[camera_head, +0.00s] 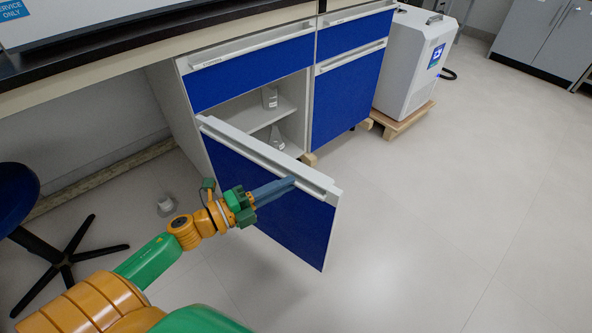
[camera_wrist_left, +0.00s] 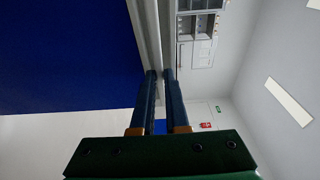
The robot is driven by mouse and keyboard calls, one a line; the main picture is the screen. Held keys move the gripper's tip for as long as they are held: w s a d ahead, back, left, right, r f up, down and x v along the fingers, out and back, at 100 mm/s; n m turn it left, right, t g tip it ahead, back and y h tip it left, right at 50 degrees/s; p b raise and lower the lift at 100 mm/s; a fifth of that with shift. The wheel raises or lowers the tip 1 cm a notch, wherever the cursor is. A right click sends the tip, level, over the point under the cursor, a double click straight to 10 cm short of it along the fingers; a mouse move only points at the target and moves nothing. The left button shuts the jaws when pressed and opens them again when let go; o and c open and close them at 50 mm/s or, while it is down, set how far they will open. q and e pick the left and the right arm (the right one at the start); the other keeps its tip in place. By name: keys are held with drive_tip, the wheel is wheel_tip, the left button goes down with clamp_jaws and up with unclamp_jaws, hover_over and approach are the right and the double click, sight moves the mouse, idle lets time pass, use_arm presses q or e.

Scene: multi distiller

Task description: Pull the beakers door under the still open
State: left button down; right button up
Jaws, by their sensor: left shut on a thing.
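The blue beakers door (camera_head: 297,228) with its white top rail (camera_head: 240,143) stands swung out from the cabinet under the bench, at a wide angle. Its hinge side is at the left. My left gripper (camera_head: 291,182) is shut on the rail near the door's free end, and its blue fingers lie across the top of the door. In the left wrist view the fingertips (camera_wrist_left: 159,73) close on the pale rail beside the blue door face (camera_wrist_left: 62,58). My right gripper is not in view.
Glassware stands on the shelf (camera_head: 289,107) and floor of the open compartment. A blue stool (camera_head: 68,255) is at the left, a white chiller (camera_head: 412,62) on a wooden base at the back right. The floor right of the door is clear.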

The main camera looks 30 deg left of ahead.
use_arm(q)
drive_tip(key=shift+s+a+m+g+h, duration=0.25)
drive_tip(key=shift+s+m+h, duration=0.1)
drive_tip(key=shift+s, duration=0.45)
drive_tip(key=shift+s+a+m+g+h, duration=0.25)
drive_tip(key=shift+s+m+h, duration=0.1)
drive_tip(key=shift+s, duration=0.4)
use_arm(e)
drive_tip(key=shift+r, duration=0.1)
use_arm(q)
drive_tip(key=c, duration=1.2)
unclamp_jaws()
drive_tip(key=shift+s+a, duration=0.1)
drive_tip(key=p+v, duration=0.1)
drive_tip(key=v, duration=0.6)
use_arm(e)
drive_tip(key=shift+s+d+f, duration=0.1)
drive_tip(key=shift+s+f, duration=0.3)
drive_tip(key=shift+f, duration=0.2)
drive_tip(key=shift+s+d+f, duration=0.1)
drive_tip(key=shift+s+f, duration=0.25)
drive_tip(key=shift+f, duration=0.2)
